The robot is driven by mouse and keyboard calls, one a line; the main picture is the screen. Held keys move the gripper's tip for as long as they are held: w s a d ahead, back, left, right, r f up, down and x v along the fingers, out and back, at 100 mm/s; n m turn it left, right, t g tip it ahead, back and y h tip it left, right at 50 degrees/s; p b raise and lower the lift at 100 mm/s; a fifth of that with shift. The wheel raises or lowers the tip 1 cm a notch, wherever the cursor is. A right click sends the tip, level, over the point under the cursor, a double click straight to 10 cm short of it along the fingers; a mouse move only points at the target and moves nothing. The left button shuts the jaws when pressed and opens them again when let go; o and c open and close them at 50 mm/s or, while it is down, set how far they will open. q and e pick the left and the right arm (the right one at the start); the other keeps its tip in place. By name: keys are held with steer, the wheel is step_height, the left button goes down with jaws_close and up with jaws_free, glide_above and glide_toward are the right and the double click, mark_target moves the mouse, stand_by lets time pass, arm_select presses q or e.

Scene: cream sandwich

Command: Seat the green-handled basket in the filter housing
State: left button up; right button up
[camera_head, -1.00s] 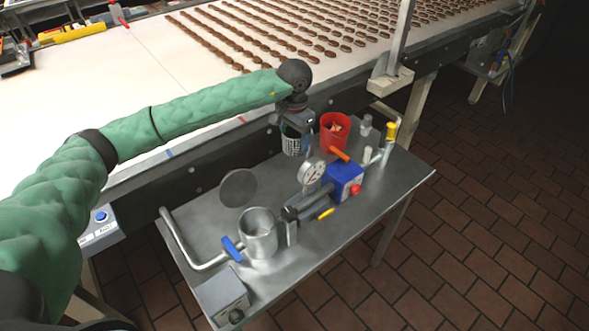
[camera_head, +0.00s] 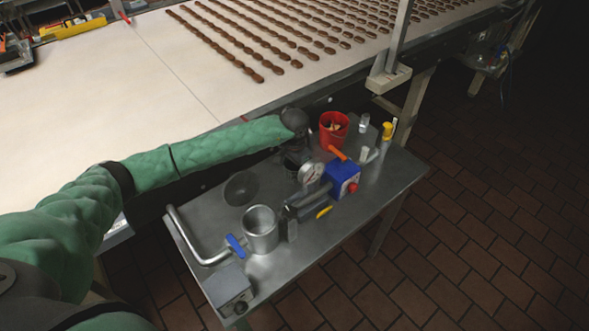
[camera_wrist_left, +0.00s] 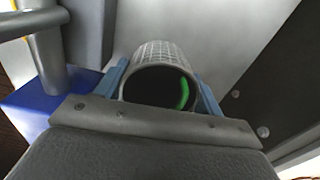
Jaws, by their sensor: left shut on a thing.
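The basket (camera_wrist_left: 165,52) is a pale mesh cylinder with a green handle (camera_wrist_left: 184,92) inside its open end. My left gripper, seen in the left wrist view (camera_wrist_left: 165,90), is shut on it, with a blue finger on each side. In the head view my left gripper (camera_head: 297,160) is low over the back of the steel table, and the basket is hidden behind it. The filter housing (camera_head: 262,236) is an open steel cylinder nearer the front left, apart from the gripper. Its round lid (camera_head: 241,188) stands open behind it. My right gripper is not in view.
A blue pump block (camera_head: 343,178) with a gauge (camera_head: 311,172) stands close right of my gripper. A red bucket (camera_head: 334,140) is behind it. A blue-handled valve (camera_head: 235,246) and pipe (camera_head: 195,255) flank the housing. The conveyor (camera_head: 150,80) edge runs behind the table.

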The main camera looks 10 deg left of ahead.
arm_select(q)
steer(key=shift+f, duration=0.95)
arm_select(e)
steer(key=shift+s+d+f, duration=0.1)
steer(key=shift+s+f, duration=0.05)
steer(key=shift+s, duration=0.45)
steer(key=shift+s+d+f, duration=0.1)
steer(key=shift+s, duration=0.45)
arm_select(q)
steer(key=shift+f, duration=0.15)
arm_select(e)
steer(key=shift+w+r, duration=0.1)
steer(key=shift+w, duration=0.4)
arm_select(q)
steer(key=o, duration=1)
steer(key=shift+o, duration=0.2)
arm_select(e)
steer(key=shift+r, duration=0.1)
arm_select(q)
steer(key=shift+r, duration=0.2)
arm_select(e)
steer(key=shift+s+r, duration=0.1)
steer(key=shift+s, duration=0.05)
